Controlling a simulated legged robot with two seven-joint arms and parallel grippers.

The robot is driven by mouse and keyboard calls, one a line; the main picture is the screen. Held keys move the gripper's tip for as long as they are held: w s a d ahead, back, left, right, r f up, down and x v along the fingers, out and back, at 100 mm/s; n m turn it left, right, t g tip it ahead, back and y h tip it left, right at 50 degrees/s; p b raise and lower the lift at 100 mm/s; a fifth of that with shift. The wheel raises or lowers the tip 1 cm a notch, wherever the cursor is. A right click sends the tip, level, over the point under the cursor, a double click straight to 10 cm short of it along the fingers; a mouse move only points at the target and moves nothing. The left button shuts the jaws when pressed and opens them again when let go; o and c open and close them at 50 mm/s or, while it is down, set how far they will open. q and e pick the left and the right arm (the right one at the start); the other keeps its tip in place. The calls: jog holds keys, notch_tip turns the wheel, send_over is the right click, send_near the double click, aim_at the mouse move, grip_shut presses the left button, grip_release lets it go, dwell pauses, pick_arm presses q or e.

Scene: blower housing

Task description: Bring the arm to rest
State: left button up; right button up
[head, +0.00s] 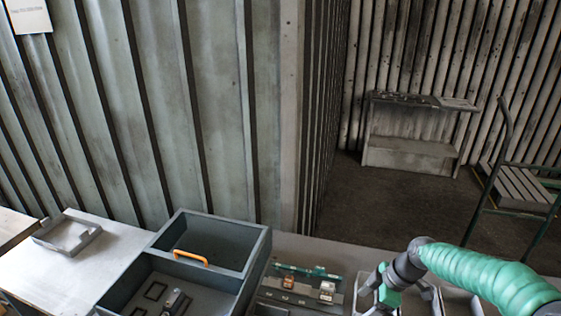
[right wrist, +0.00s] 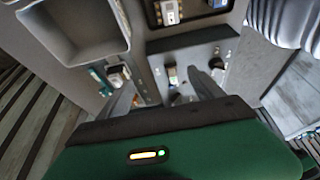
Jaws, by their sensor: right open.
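My right arm with its green ribbed sleeve (head: 480,272) comes in from the right in the head view. Its gripper (head: 372,292) is low in that view, over the row of trays at the front. In the right wrist view the two grey fingers (right wrist: 163,88) are apart with nothing held between them. I cannot tell the gap between fingertips and panel. My left arm and gripper do not show.
A grey two-part bin (head: 240,262) with an orange handle (head: 190,258) stands left of the arm. A tray (head: 300,300) with small parts lies between them. A light table (head: 115,245) holds a grey frame (head: 68,234).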

jog(key=s+a+f+m+h+b, duration=0.1)
jog(key=s+f+m+h+b, duration=0.1)
jog(key=s+m, duration=0.5)
jog(key=s+a+f+m+t+h+b, duration=0.1)
jog(key=s+a+f+m+h+b, duration=0.1)
jog(key=s+m, duration=0.5)
jog(key=s+b, duration=0.1)
jog(key=s, duration=0.5)
jog(key=shift+s+f+m, duration=0.25)
jog(key=shift+m, duration=0.15)
jog(key=shift+s+a, duration=0.1)
jog(key=shift+s, duration=0.05)
